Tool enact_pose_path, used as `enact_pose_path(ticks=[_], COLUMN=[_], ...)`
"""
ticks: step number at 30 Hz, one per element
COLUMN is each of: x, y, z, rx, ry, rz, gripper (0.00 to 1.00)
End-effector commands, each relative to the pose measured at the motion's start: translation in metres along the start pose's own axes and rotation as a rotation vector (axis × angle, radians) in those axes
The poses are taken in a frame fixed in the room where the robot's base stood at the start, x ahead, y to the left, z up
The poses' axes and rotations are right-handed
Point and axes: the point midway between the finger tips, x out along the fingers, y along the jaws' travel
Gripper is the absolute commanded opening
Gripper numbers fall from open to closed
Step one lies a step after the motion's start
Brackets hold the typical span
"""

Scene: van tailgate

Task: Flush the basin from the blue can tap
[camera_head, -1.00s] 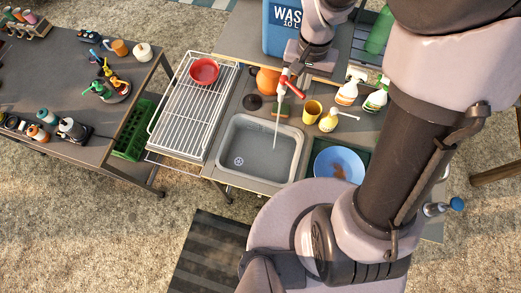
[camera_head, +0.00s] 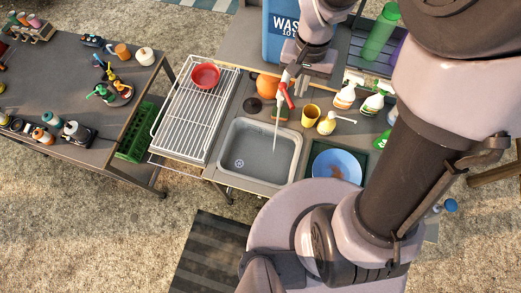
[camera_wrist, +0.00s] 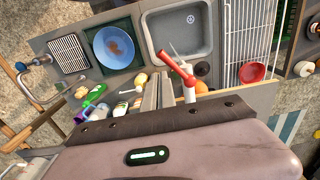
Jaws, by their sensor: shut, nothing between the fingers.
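The blue can (camera_head: 281,28) stands at the back of the wash stand, partly hidden by my arm. Its tap has a red lever (camera_head: 287,95), which also shows in the wrist view (camera_wrist: 177,67) above a white tap body. A thin pale stream (camera_head: 276,135) runs from the tap down into the grey basin (camera_head: 235,125). The basin also shows in the wrist view (camera_wrist: 208,42), with its drain. My gripper (camera_wrist: 158,80) is shut and empty, beside the red lever. Whether it touches the lever I cannot tell.
A wire rack (camera_head: 190,115) with a red bowl (camera_head: 205,75) lies left of the basin. A blue plate (camera_head: 338,166), a yellow cup (camera_head: 310,113) and several bottles crowd the right. An orange round thing (camera_head: 268,86) sits near the tap.

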Motion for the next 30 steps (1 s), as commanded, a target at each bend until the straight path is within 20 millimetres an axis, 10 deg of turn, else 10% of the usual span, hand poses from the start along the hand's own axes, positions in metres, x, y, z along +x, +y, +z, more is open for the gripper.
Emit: enact_pose_path(ticks=[30], x=[0.021], y=[-0.047], z=[0.039], rx=[0.001], ry=[-0.001], rz=[0.0], gripper=[0.0])
